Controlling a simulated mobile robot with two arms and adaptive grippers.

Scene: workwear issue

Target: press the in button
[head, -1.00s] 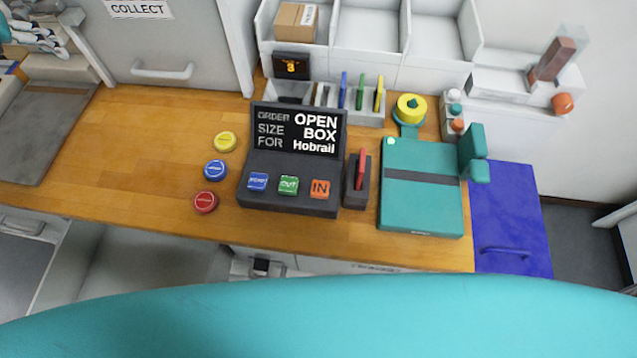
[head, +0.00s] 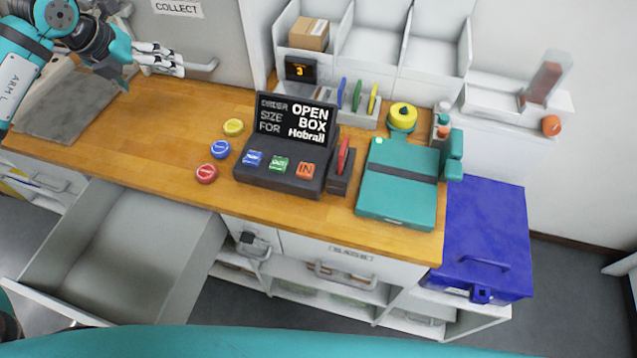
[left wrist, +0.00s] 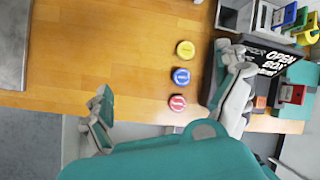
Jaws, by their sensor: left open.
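The orange IN button (head: 305,170) sits at the right end of a row on the dark console (head: 275,181), beside the green OUT button (head: 279,164) and a blue button (head: 252,158). The console's screen (head: 296,121) reads OPEN BOX Hobnail. My left gripper (head: 160,58) is open and empty at the upper left, well away from the console. In the left wrist view its fingers (left wrist: 170,75) are spread wide, and the orange button (left wrist: 260,102) shows partly behind the right finger. My right gripper is out of view.
An open drawer (head: 130,240) juts out below.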

